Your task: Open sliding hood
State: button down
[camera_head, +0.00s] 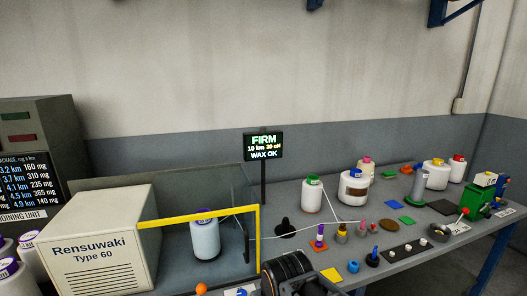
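The sliding hood (200,218) is a clear cover with a yellow frame, to the right of the cream housing marked "Rensuwaki Type 60" (95,245). Its yellow top bar runs right from the housing to a yellow upright. A dark upright handle (246,243) shows just left of that upright. A white bobbin with a purple top (206,240) stands behind the clear panel, within the frame. A dark ridged part of my arm (288,272) shows at the bottom edge, right of the hood. My fingertips cannot be made out.
A small display on a post (263,146) stands behind the hood. Right of it, the bench holds bobbins (312,195), small coloured pieces, a dark strip (405,249) and a green device (475,202). A dark cabinet (35,150) is at the left.

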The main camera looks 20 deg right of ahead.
aim_at(199, 216)
jog(key=z, duration=1.6)
jog(key=k, duration=0.95)
jog(key=u, duration=1.75)
jog(key=i, duration=0.5)
jog(key=z, duration=0.05)
